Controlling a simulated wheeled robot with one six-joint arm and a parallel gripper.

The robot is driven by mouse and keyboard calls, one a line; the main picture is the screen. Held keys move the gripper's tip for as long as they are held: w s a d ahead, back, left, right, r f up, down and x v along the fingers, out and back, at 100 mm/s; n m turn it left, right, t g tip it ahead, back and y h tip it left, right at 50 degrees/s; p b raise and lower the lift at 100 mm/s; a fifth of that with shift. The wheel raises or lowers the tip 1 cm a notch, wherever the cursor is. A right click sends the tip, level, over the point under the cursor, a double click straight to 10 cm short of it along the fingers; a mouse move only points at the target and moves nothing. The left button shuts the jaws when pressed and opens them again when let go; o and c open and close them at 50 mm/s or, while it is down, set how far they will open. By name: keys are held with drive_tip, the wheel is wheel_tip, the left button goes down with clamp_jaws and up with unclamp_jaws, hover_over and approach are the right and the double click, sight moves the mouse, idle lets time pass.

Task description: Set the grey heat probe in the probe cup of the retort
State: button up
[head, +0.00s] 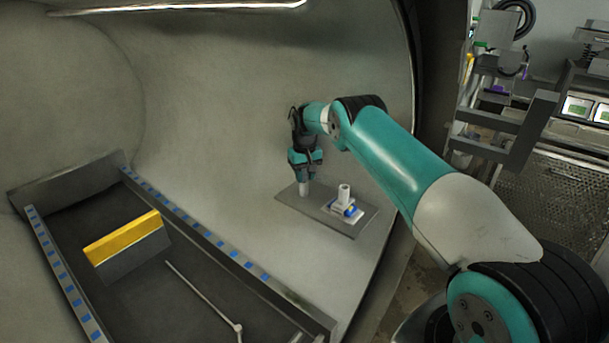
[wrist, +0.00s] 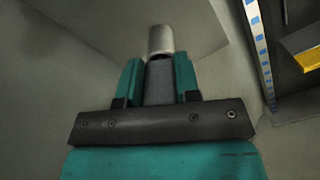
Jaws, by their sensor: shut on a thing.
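The grey heat probe (head: 304,188) is a short upright cylinder below my gripper (head: 305,167) in the head view. My gripper is shut on it, above the left part of a grey shelf plate. I cannot tell whether the probe's lower end touches the plate. In the wrist view the probe (wrist: 160,42) shows its pale end beyond the fingers (wrist: 160,78), with a darker part between them. A white upright cylinder on a block with blue and yellow marks, which looks like the probe cup (head: 344,193), stands to the right of my gripper, apart from the probe.
The grey shelf plate (head: 290,196) lies against the curved retort wall (head: 220,100). At lower left is a dark trough with blue-marked rails (head: 195,224), a yellow-topped block (head: 125,238) and a thin rod (head: 203,298). Racks (head: 510,130) stand outside at right.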

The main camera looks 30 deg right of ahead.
drive_tip(key=shift+f+b, duration=0.4)
drive_tip(key=shift+f, duration=0.05)
idle(0.3)
drive_tip(key=o, duration=1.1)
drive_tip(key=shift+c, duration=0.2)
drive_tip(key=shift+r, duration=0.1)
wheel_tip(320, 180, up, 12)
drive_tip(key=shift+f+b, duration=0.15)
drive_tip(key=shift+b, duration=0.85)
drive_tip(key=shift+a+r, duration=0.1)
drive_tip(key=shift+r, duration=0.1)
